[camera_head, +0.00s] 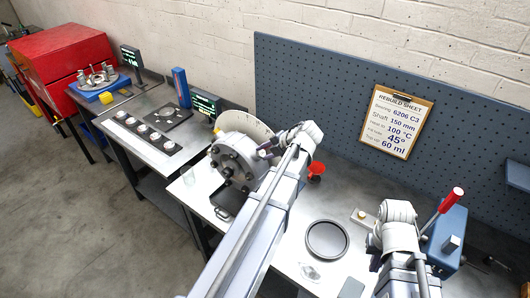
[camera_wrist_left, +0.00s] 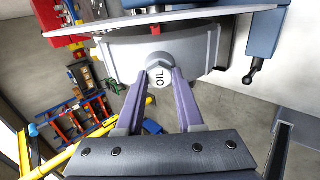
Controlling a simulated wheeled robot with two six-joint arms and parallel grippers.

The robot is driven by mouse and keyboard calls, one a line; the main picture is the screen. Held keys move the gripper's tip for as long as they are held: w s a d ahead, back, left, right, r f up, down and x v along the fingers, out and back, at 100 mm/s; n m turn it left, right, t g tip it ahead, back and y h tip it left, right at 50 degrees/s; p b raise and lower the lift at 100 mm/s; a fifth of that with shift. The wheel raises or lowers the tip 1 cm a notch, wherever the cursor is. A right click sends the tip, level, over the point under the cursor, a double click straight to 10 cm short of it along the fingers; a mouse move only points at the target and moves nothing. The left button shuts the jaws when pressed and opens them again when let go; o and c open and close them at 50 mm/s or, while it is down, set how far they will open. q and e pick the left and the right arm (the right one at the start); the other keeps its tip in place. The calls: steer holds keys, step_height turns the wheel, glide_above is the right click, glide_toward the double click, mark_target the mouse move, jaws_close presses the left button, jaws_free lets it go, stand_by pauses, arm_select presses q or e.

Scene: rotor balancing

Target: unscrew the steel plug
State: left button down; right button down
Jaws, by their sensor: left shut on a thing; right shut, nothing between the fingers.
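The steel plug (camera_wrist_left: 158,77) is a pale hexagonal head marked "OIL" on the grey housing (camera_wrist_left: 122,60) in the left wrist view. My left gripper (camera_wrist_left: 160,84) is shut on the plug, with a purple-grey finger on either side of the head. In the head view my left gripper (camera_head: 266,152) reaches the right side of the round machine (camera_head: 236,158), and the plug is hidden there. My right gripper (camera_head: 374,243) is shut and empty over the right of the bench; its fingertips are hard to make out.
A blue device with a red-handled lever (camera_head: 447,238) stands close to my right arm. A pegboard (camera_head: 330,100) with a rebuild sheet (camera_head: 396,121) is behind.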

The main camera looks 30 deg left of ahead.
arm_select(q)
steer(key=shift+c, duration=2.3)
jaws_free()
steer(key=shift+c, duration=0.3)
steer(key=m, duration=0.5)
steer(key=shift+m, duration=0.3)
steer(key=m, duration=0.6)
steer(key=shift+m, duration=0.4)
steer(key=m, duration=0.5)
steer(key=shift+m, duration=0.4)
